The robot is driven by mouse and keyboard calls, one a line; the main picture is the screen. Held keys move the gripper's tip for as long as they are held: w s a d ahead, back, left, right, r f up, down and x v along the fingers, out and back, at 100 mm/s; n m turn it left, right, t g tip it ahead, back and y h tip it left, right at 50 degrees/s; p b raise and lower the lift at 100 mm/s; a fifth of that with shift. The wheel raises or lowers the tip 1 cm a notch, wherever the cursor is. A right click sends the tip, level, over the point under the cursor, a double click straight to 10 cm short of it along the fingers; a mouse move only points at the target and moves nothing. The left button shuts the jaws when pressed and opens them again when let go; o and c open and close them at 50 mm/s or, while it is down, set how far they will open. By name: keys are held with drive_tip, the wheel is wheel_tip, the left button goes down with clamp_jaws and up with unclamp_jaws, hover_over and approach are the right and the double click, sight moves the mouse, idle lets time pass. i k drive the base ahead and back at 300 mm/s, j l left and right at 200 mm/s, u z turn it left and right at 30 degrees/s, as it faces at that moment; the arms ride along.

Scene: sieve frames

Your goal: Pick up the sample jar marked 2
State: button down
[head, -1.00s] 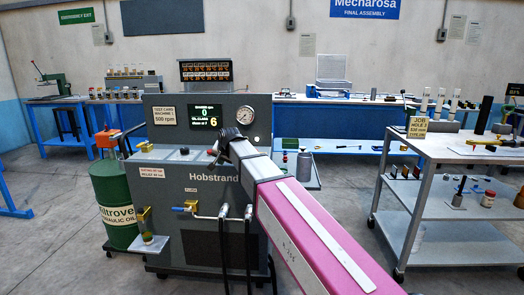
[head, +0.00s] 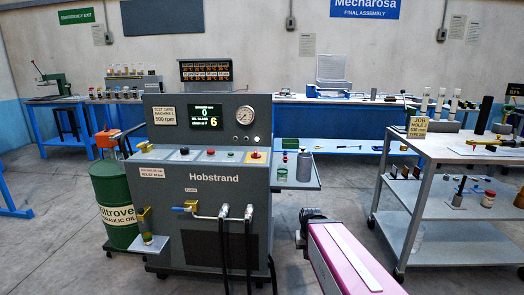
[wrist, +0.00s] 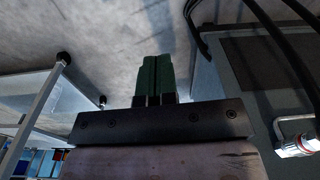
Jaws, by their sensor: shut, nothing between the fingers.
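No number 2 is legible on any jar. A small greenish jar with a dark lid (head: 304,164) stands on the side shelf at the right of the Hobstrand machine. Several small jars (head: 125,94) stand on the far left bench, too small to read. My gripper (wrist: 155,62) shows in the wrist view with its green fingers together and empty, pointing over bare floor. In the head view my arm is low, right of the machine and below the side shelf, apart from all the jars.
The machine (head: 205,185) has a blue-handled valve and black hoses on its front. A green oil drum (head: 118,205) stands left. A grey trolley (head: 425,215) stands right, with floor between.

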sight(148, 239)
drive_tip(key=u, duration=1.6)
drive_tip(key=i+l+u, duration=0.15)
drive_tip(key=i+u, duration=0.15)
drive_tip(key=i+l+u, duration=0.3)
drive_tip(key=i, duration=0.15)
